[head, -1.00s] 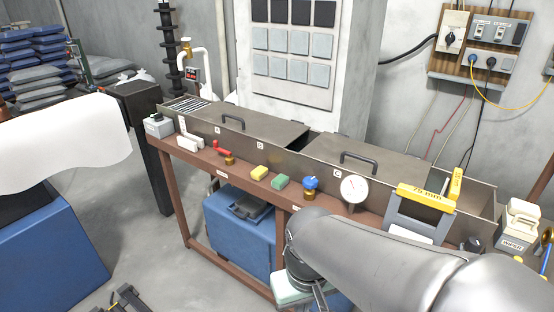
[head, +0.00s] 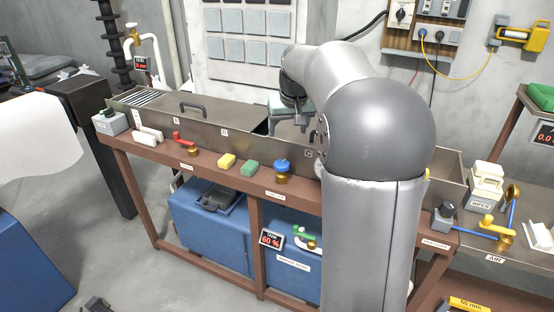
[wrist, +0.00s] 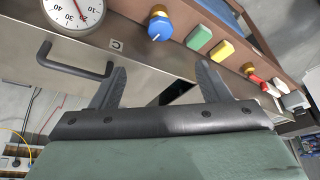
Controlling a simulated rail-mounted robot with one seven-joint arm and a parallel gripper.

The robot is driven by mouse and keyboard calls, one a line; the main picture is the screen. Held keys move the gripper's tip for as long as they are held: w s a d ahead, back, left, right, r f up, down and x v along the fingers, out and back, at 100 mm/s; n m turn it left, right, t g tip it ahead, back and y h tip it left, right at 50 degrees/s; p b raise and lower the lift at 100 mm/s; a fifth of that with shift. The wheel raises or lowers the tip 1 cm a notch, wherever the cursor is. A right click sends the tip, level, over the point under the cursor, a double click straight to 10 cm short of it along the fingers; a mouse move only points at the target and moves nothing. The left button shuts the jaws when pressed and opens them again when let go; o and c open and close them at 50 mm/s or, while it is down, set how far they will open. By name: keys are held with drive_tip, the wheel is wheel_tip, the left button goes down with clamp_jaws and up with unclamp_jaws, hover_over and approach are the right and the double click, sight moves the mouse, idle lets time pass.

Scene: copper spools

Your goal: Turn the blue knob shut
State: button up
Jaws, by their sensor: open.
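The blue knob (head: 282,166) sits on a brass valve on the bench's brown front ledge, right of the green block. It also shows at the top of the wrist view (wrist: 159,27), with a white mark on its face. My gripper (head: 298,122) is over the metal trough, behind the knob and apart from it. In the wrist view my gripper (wrist: 160,70) has its two dark fingers spread, with nothing between them. The knob lies beyond the fingertips. My arm hides part of the trough and ledge to the right of the knob.
A green block (head: 250,169), a yellow block (head: 227,160) and a red-handled valve (head: 184,139) line the ledge to the left. A round dial gauge (wrist: 73,10) and a lid handle (wrist: 74,66) are near the fingers. The floor in front is mostly clear.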

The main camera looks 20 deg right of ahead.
sight(282, 163)
drive_tip(key=p+x, duration=0.1)
drive_tip(key=x, duration=1.5)
drive_tip(key=shift+w+f, duration=0.1)
drive_tip(key=shift+f, duration=0.3)
drive_tip(key=c, duration=1)
